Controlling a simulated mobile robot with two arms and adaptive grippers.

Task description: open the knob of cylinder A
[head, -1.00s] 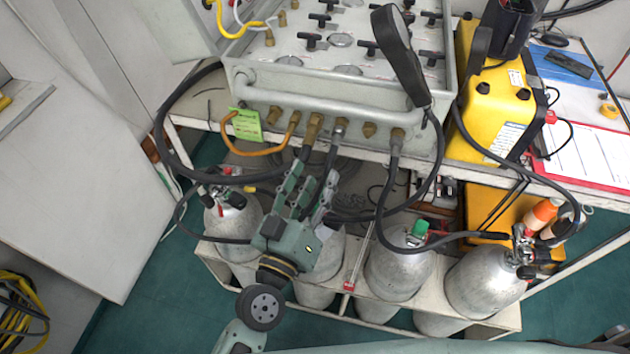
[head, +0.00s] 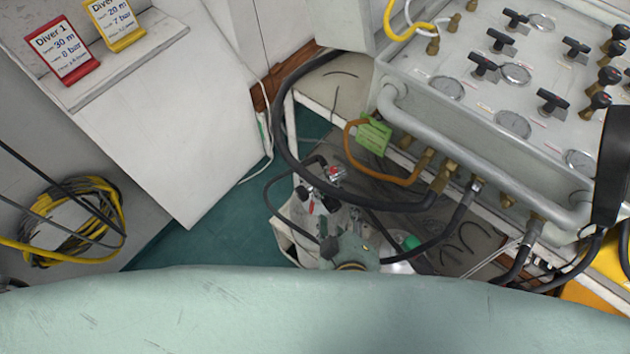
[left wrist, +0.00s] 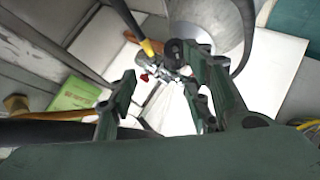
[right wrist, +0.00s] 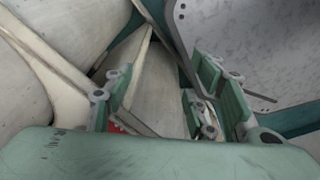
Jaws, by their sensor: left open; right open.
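The leftmost grey cylinder (head: 298,212) stands below the bench in the head view; I see no letter on it. Its valve (head: 326,186) has a red part and dark fittings. My left gripper (head: 349,240) is close beside it, its lower part hidden by my own body. In the left wrist view the open left gripper (left wrist: 160,82) has the metal valve (left wrist: 155,80) beyond and between its fingers. A black round knob (left wrist: 176,52) shows by the right finger; contact cannot be told. My right gripper (right wrist: 160,88) is open and empty, and shows only in the right wrist view.
The air panel (head: 480,125) with several black handles stands at the right on the bench. Black hoses (head: 290,140) and an orange hose (head: 350,150) loop around the valve. A green tag (head: 374,136) hangs there. A yellow cable coil (head: 75,220) hangs at the left.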

